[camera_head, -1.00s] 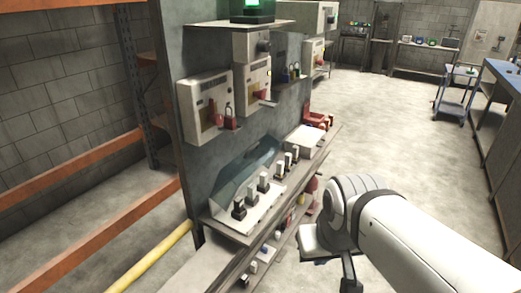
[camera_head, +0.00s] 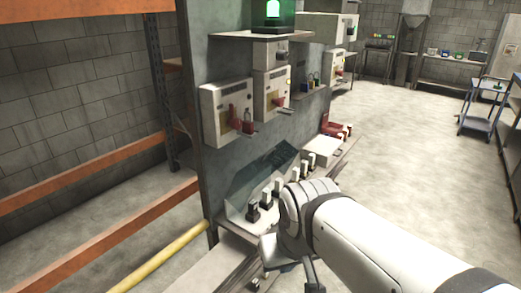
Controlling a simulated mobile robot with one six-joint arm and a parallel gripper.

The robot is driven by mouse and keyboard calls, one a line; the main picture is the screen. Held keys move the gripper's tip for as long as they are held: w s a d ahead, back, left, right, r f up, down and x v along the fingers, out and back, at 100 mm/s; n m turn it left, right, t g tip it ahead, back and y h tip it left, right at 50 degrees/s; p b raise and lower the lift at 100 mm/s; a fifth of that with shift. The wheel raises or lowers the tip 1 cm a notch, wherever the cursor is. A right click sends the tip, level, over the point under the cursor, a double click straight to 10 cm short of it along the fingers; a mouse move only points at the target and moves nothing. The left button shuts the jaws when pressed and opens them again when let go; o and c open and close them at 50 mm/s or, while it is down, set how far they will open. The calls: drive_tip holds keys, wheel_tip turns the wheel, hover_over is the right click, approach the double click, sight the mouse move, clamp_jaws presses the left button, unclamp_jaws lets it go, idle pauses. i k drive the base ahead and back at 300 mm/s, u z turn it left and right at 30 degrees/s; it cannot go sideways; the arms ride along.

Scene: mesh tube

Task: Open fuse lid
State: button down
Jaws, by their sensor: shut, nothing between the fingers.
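The fuse box (camera_head: 235,226) sits on a ledge of the grey panel, with a row of several black-and-white fuses (camera_head: 266,197). Its dark see-through lid (camera_head: 262,172) stands slanted behind the fuses, raised clear of them. My gripper (camera_head: 290,263) is at the lower middle, in front of and below the near end of the fuse row. It is shut and empty, apart from the lid. My wrist hides part of the ledge and perhaps the right end of the fuse box.
Switch boxes (camera_head: 227,112) with red levers and padlocks hang above the fuses. A green lamp (camera_head: 273,14) stands on top. A white box (camera_head: 322,150) and red parts (camera_head: 336,126) lie farther along the ledge. A yellow rail (camera_head: 160,258) is at left.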

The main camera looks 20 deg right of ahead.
sight(246, 175)
drive_tip(key=z, duration=0.05)
drive_tip(key=i, duration=1)
drive_tip(key=u, duration=0.05)
